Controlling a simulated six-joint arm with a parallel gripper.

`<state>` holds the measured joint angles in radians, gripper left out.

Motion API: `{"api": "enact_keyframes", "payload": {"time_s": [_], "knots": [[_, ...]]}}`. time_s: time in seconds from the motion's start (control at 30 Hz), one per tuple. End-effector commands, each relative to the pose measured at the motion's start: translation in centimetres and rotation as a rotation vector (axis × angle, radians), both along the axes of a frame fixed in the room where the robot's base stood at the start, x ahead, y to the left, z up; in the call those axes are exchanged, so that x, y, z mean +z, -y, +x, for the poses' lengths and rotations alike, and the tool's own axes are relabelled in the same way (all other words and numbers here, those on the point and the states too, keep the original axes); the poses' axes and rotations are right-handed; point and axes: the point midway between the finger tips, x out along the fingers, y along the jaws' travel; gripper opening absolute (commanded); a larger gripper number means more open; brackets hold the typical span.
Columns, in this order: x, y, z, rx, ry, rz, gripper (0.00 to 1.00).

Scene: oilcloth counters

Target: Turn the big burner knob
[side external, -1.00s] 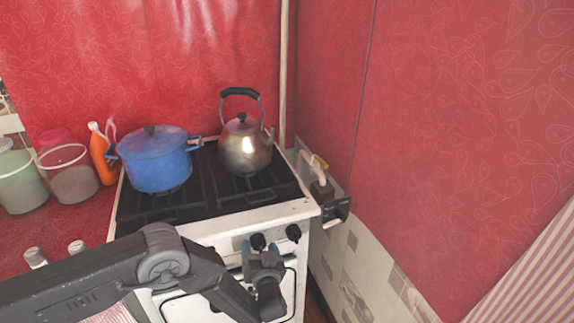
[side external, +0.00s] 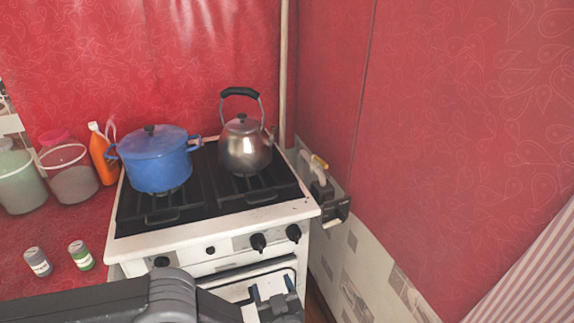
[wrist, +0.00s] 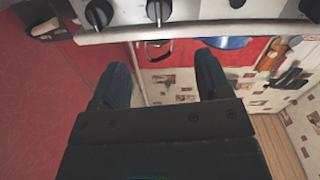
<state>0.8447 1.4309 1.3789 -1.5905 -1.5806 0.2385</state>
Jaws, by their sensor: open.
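Black burner knobs sit on the white front panel of the stove. The middle-right knob (side external: 258,242) and the far-right knob (side external: 293,233) look big; the knob to their left (side external: 210,250) is smaller. I cannot tell which one counts as the big one. The wrist view shows the panel reversed, with two big knobs (wrist: 158,11) (wrist: 99,13) at the top edge. My gripper (side external: 272,287) is below the panel in front of the oven door, apart from the knobs. In the wrist view its fingers (wrist: 162,78) are spread and empty.
A blue pot (side external: 157,165) and a steel kettle (side external: 245,152) stand on the stove's grates. Two small jars (side external: 38,262) (side external: 80,256) stand on the red counter at left. The oven handle is near my gripper. A red wall rises at right.

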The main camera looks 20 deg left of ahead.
Motion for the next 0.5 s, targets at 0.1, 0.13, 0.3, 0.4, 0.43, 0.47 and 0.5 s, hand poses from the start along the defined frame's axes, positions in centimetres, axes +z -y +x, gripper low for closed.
{"api": "enact_keyframes", "payload": {"time_s": [0.1, 0.13, 0.3, 0.4, 0.43, 0.47, 0.5], "knots": [[0.0, 0.3, 0.2, 0.02, 0.112, -0.12, 0.7], [0.0, 0.3, 0.2, 0.025, 0.14, -0.15, 0.7], [0.1, -1.2, 1.7, 0.044, 0.213, -0.224, 0.7], [0.1, -2.5, 3.1, 0.043, 0.212, -0.222, 0.7], [0.1, -2.9, 3.5, 0.042, 0.211, -0.223, 0.7], [0.1, -3.3, 3.9, 0.043, 0.211, -0.223, 0.7], [0.1, -3.9, 4.4, 0.042, 0.211, -0.222, 0.7]]}}
